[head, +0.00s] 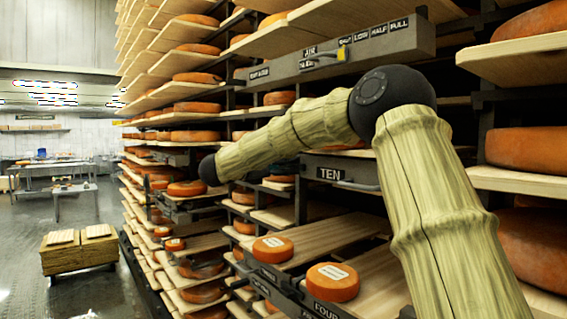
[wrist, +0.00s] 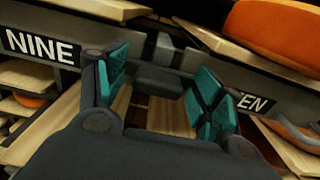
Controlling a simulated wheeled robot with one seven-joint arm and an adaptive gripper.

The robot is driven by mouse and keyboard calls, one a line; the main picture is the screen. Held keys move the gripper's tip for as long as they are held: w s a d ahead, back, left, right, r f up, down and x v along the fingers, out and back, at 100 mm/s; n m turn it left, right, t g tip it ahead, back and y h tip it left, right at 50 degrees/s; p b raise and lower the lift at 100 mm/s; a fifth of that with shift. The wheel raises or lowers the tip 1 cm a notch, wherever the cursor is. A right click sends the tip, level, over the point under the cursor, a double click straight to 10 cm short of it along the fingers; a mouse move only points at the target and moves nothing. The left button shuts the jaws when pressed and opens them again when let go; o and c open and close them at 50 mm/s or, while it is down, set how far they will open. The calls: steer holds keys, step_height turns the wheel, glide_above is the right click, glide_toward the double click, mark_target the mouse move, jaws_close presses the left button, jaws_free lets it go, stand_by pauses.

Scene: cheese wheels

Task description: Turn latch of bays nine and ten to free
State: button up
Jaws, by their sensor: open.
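In the wrist view my gripper (wrist: 163,62) is open, its two teal-padded fingers spread apart with nothing clearly held between them. The white-lettered NINE plate (wrist: 40,47) is to the left of the fingers. The TEN plate (wrist: 252,103) is to the right, partly covered by the right finger. Between the plates, beyond the fingertips, a grey upright piece (wrist: 163,48) sits on the dark rail; I cannot tell whether it is the latch or how it is turned. In the head view the TEN plate (head: 330,174) shows below my forearm; the gripper and NINE plate are not visible there.
Tall racks of wooden boards with orange cheese wheels (head: 333,281) surround my arm. A grey overhead rail (head: 370,48) with FULL, HALF and LOW lettering crosses above. A wooden crate (head: 78,250) stands on the floor at left. The aisle floor at left is mostly open.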

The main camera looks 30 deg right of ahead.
steer(key=shift+c, duration=0.4)
steer(key=c, duration=0.9)
steer(key=shift+c, duration=0.2)
